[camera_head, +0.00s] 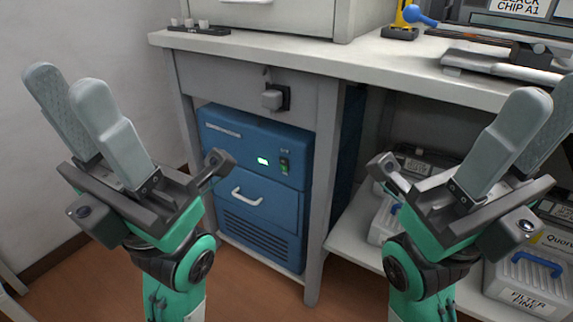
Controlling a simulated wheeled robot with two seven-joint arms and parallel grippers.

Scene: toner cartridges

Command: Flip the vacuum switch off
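The vacuum unit (240,200) is a blue box under the bench, with a handle on its front and a vent grille below. Its small switch (284,166) sits at the upper right of the front panel, with green showing on it. A lit green indicator (263,161) is left of it. My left gripper (67,82) is raised at the left, fingers pointing up, open and empty, well away from the switch. My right gripper (543,99) is raised at the right, also open and empty, away from the switch. Neither touches the unit.
A bench leg (322,200) stands right of the unit. The shelf at the right holds a filter case (530,280). The floor before the unit is clear.

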